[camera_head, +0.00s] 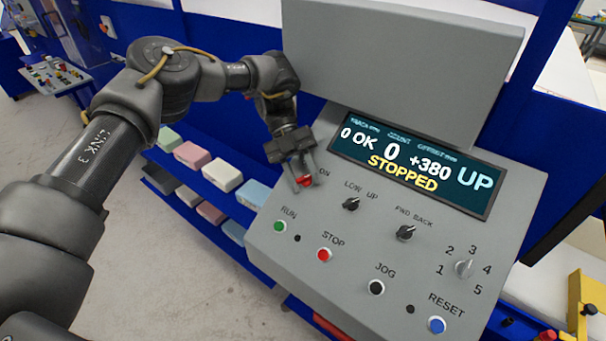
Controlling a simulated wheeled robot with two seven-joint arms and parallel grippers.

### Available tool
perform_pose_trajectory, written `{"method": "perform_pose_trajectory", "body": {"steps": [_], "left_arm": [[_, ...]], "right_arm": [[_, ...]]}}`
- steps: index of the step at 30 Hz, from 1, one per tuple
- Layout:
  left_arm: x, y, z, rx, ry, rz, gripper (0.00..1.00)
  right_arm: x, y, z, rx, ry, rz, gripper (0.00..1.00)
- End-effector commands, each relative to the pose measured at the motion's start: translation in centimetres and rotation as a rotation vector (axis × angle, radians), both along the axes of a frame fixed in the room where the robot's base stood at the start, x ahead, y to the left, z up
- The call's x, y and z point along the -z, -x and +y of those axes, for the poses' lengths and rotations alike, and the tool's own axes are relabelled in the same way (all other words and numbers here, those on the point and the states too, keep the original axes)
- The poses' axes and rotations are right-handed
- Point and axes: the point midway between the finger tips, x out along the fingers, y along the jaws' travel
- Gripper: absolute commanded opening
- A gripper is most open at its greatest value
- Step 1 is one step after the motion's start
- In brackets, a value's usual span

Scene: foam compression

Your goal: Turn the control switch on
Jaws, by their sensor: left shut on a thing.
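The control switch (304,181) is a small red knob at the upper left of the grey control panel (330,286), beside the label "ON". My left gripper (303,183) reaches down to the panel with its fingers around the red knob and is shut on it. The fingers hide part of the knob, so its exact angle is hard to tell. The display (415,163) is lit and reads "0 OK", "0", "+380", "UP" and "STOPPED". My right gripper is not in view.
Close by are the LOW/UP selector (351,203), the FWD/BACK selector (405,232), the green RUN button (280,226) and the red STOP button (325,254). A grey box (400,65) rises behind the display. Blue shelves with coloured foam blocks (222,175) stand left of the panel.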

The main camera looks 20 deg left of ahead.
Motion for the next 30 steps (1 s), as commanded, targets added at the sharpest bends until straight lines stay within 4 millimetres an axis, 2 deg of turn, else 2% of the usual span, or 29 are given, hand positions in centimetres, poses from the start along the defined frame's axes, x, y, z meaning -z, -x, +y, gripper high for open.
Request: {"method": "perform_pose_trajectory", "body": {"steps": [4,5,10,23,30], "left_arm": [[0.2,0.1,-0.1,0.004,0.000,0.001,0.12],[0.2,0.1,-0.1,0.004,0.000,0.001,0.36],[0.2,0.1,0.0,0.003,0.000,0.001,0.56],[-0.2,-0.4,0.4,0.000,-0.003,0.000,0.56],[-2.3,-2.5,2.2,-0.003,-0.004,-0.004,0.56]], "right_arm": [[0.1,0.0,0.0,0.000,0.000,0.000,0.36],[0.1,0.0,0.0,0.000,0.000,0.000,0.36],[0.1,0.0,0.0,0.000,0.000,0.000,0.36],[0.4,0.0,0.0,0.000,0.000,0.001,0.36],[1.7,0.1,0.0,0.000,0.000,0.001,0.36]]}}
